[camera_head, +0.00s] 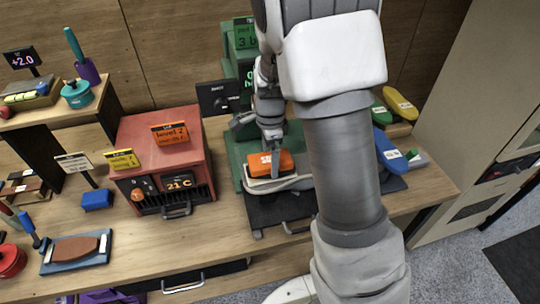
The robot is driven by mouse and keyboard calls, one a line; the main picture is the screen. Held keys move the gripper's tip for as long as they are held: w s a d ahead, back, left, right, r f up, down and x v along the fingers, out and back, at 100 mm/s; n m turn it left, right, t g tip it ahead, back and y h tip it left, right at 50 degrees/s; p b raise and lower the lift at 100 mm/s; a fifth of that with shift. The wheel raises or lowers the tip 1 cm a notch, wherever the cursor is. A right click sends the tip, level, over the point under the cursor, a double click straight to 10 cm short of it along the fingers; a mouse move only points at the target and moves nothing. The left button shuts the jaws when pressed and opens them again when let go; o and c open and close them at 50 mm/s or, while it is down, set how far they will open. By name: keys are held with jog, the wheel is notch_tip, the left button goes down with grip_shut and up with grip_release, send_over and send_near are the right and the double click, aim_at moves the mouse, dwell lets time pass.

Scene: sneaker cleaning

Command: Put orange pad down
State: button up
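The orange pad (257,168) is a small orange block with pale lettering, low over a grey and white piece (295,183) at the green machine. I cannot tell whether the pad touches that piece. My gripper (274,160) points down at the pad, with one grey finger across its near side. The other finger is hidden, and the gripper appears shut on the pad. My forearm hides the area just right of it.
A red box (160,145) with a display stands left of the green machine (236,150). Green, yellow and blue pads (388,150) lie at the right. A blue tray (76,252) with a brown piece is at the front left. Bare wood (220,235) lies in front of the red box.

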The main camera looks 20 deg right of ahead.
jog(key=shift+r, duration=0.1)
notch_tip(320, 180, up, 11)
jog(key=s+r+n+t, duration=0.2)
jog(key=s+r+n, duration=0.3)
jog(key=s+n, duration=0.4)
jog(key=s+r+n+t, duration=0.3)
jog(key=s+r+n, duration=0.2)
jog(key=s+n, duration=0.4)
jog(key=shift+s+r+t, duration=0.3)
jog(key=shift+s+r, duration=0.05)
jog(key=shift+s, duration=0.9)
